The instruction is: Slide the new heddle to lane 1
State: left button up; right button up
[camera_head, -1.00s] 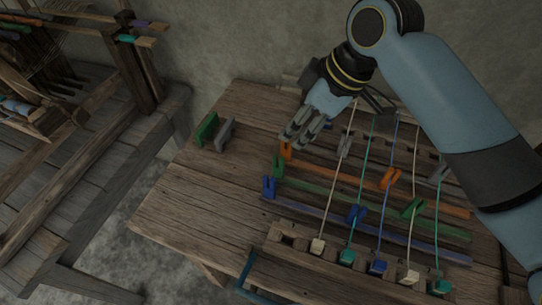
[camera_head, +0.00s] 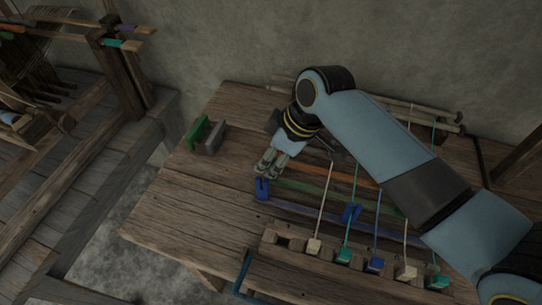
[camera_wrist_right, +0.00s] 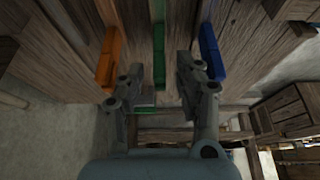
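My right gripper (camera_head: 268,166) is open, pointing down over the left ends of the coloured rails. In the right wrist view its fingers (camera_wrist_right: 160,68) stand on either side of a green piece (camera_wrist_right: 159,50), with gaps visible. An orange piece (camera_wrist_right: 108,55) lies left of the fingers and a blue piece (camera_wrist_right: 211,52) right. In the head view a blue heddle (camera_head: 262,188) sits at the left end of the blue rail (camera_head: 300,210). The gripper and arm hide the other heddles. I cannot tell which heddle is new. My left gripper is not in view.
Coloured threads run to small weights, beige (camera_head: 314,245) and blue (camera_head: 375,264) among them, by a notched front bar (camera_head: 285,240). A green block (camera_head: 197,131) and grey block (camera_head: 214,138) stand at the table's left. The table's front left (camera_head: 180,215) is clear.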

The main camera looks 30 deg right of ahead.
grip_shut()
dwell(0.3)
jog(key=shift+s+d+r+p, duration=0.1)
jog(key=shift+s+d+p, duration=0.1)
jog(key=shift+s+p, duration=0.1)
jog(key=s+d+p, duration=0.3)
jog(key=s+d, duration=0.1)
jog(key=shift+s+d+p, duration=0.2)
jog(key=shift+s+p, duration=0.15)
jog(key=shift+p, duration=0.05)
jog(key=shift+a, duration=0.1)
grip_release()
